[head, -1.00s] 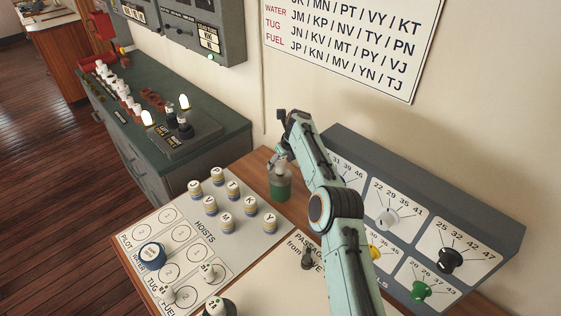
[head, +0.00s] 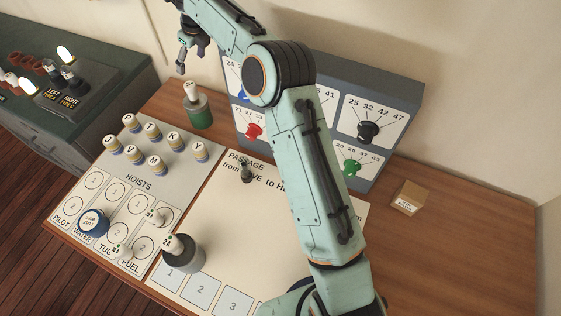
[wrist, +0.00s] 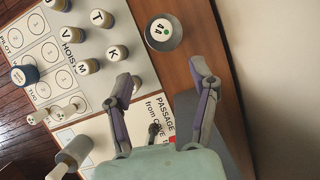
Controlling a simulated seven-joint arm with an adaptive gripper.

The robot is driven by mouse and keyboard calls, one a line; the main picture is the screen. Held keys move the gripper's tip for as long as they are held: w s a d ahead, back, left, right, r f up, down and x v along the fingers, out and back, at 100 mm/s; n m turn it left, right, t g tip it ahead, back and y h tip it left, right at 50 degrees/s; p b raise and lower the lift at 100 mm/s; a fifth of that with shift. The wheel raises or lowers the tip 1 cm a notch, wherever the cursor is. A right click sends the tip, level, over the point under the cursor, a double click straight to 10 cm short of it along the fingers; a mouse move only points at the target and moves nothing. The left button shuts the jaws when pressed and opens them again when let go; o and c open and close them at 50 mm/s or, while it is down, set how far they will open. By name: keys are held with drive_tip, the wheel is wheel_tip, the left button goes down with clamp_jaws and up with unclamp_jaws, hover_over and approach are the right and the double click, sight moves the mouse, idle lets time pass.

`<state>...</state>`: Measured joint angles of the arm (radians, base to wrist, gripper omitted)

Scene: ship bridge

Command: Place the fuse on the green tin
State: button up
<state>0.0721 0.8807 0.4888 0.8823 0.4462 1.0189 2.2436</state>
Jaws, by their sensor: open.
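The green tin (head: 199,112) stands on the wooden desk behind the hoists board. A white-capped fuse (head: 192,90) stands upright on its top. In the wrist view the fuse's round white cap (wrist: 161,29), with black characters and a green dot, sits over the tin's dark rim (wrist: 176,40). My gripper (head: 181,57) is open and empty, above and a little left of the fuse, apart from it. In the wrist view its two fingers (wrist: 164,84) are spread wide, with nothing between them.
Several lettered pegs (head: 150,132) stand on the hoists board (head: 185,180). A dark grey tin (head: 184,257) bearing a white piece, a blue tin (head: 93,223) and small white pieces stand nearer. The dial panel (head: 400,90) is behind my arm. A small box (head: 409,197) lies right; desk around it is clear.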

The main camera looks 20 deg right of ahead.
drive_tip(key=s+d+r+n+g+h, duration=0.1)
drive_tip(key=s+d+r+n, duration=0.15)
drive_tip(key=s+n, duration=0.75)
drive_tip(key=s+d+r+n+g+h, duration=0.15)
drive_tip(key=s+r+n, duration=0.25)
drive_tip(key=s+n, duration=0.65)
drive_tip(key=s+d+f+n, duration=0.1)
drive_tip(key=s+n, duration=0.2)
drive_tip(key=s, duration=0.4)
drive_tip(key=s+d+f+n+g, duration=0.1)
drive_tip(key=s+f+n, duration=0.1)
drive_tip(key=s, duration=0.6)
drive_tip(key=s+f+n, duration=0.2)
drive_tip(key=s+n, duration=0.2)
drive_tip(key=s, duration=0.4)
drive_tip(key=shift+s+d+f+y, duration=0.2)
drive_tip(key=shift+s+d+y, duration=0.05)
drive_tip(key=shift+d+y, duration=0.2)
